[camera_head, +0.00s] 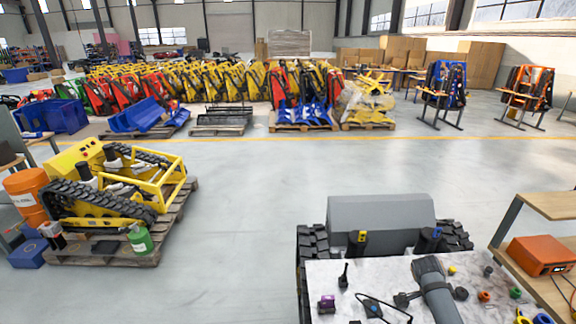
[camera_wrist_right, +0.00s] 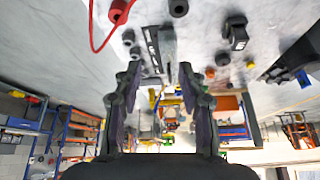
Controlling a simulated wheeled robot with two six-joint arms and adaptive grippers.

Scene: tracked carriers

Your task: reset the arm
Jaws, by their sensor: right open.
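My right gripper (camera_wrist_right: 160,72) shows in the right wrist view with its two dark fingers spread apart. Nothing is held between the fingers. Beyond them is a pale speckled surface with small parts on it, some distance off. In the head view a grey and black elongated shape (camera_head: 437,288) lies over the worktop (camera_head: 335,278); I cannot tell whether it is part of my arm. My left gripper is not in view.
The worktop carries a purple part (camera_head: 327,303), a black cable and several small knobs. A dark tracked carrier (camera_head: 380,212) stands behind it. A yellow tracked carrier (camera_head: 90,205) sits on a pallet at left. An orange box (camera_head: 540,256) is at right. The middle floor is clear.

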